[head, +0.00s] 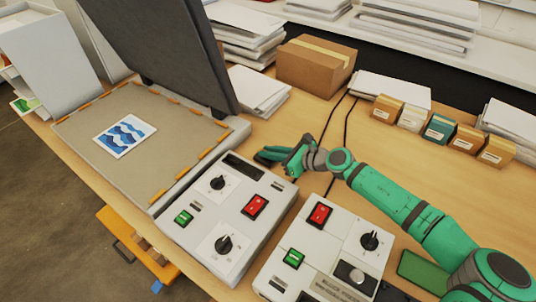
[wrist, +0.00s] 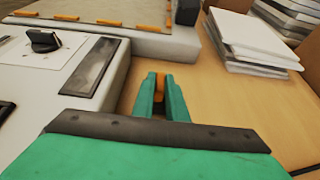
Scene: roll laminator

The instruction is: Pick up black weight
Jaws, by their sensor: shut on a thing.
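I cannot make out a black weight for sure in either view. My gripper (head: 264,156) is low over the wooden table, just beyond the back corner of the left control box (head: 205,235). In the wrist view its green fingers (wrist: 160,82) are close together. A narrow orange thing (wrist: 159,90) shows between them, and its full shape is hidden. A dark rectangular panel (wrist: 97,64) lies on the box top to the left of the fingers, apart from them.
The heat press's raised dark lid (head: 165,45) stands left of my gripper. A second control box (head: 325,245) is to the right. A cardboard box (head: 315,67), paper stacks (head: 258,90) and small boxes (head: 440,128) stand behind. Black cables cross the bare table (head: 300,115).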

